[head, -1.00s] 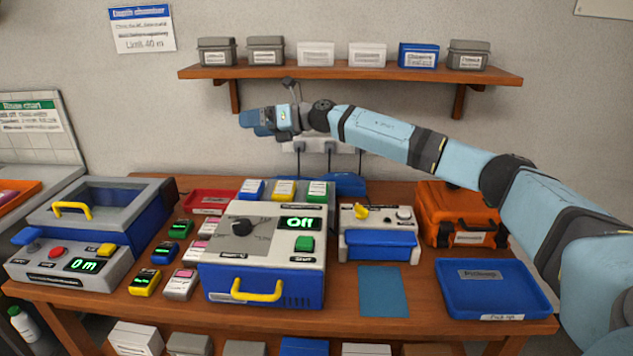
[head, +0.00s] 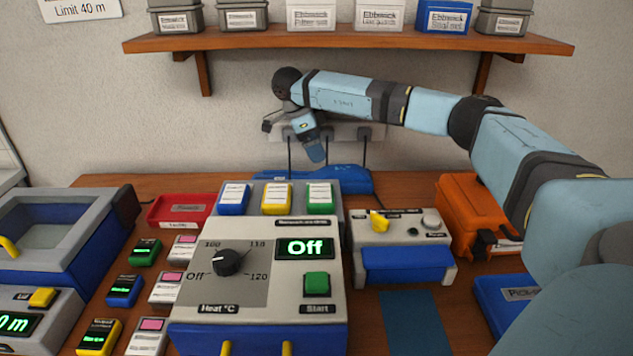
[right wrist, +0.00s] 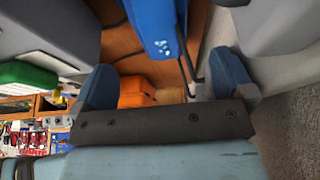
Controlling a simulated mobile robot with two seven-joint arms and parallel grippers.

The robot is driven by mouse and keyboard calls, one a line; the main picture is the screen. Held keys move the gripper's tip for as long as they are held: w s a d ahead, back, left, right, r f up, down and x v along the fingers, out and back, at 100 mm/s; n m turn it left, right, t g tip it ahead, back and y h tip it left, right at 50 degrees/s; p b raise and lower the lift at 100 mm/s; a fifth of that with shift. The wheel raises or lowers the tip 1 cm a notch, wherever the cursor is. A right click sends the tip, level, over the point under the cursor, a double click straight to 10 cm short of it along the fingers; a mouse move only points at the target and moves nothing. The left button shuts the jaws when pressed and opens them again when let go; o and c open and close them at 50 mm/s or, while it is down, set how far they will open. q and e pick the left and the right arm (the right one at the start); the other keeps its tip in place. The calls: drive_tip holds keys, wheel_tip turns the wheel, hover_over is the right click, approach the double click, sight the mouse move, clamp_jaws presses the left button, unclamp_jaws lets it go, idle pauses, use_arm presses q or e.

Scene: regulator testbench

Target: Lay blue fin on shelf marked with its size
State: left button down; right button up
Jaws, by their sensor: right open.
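A flat blue piece (head: 348,180), probably the blue fin, lies at the back of the table, partly hidden behind the testbench. A blue piece with pale dots (right wrist: 157,28) shows in the right wrist view, beyond the jaws; it looks like the same piece. My right gripper (head: 292,138) is open and empty, pointing down above the back of the table, close to the wall. Its two blue fingers (right wrist: 166,82) stand wide apart in the right wrist view. I see no size mark on the wall shelf (head: 350,41). My left gripper is out of view.
Several labelled boxes (head: 312,17) stand on the wall shelf above my right arm. Sockets with hanging cables (head: 365,134) are on the wall behind the gripper. The testbench (head: 255,290) fills the middle; an orange case (head: 468,205) stands at right.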

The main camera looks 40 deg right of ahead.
sight(330, 168)
drive_tip(key=x, duration=0.5)
drive_tip(key=shift+b+x, duration=0.85)
drive_tip(key=shift+x, duration=1.75)
drive_tip(key=shift+s+r, duration=0.15)
drive_tip(key=shift+r, duration=0.05)
drive_tip(key=c, duration=1)
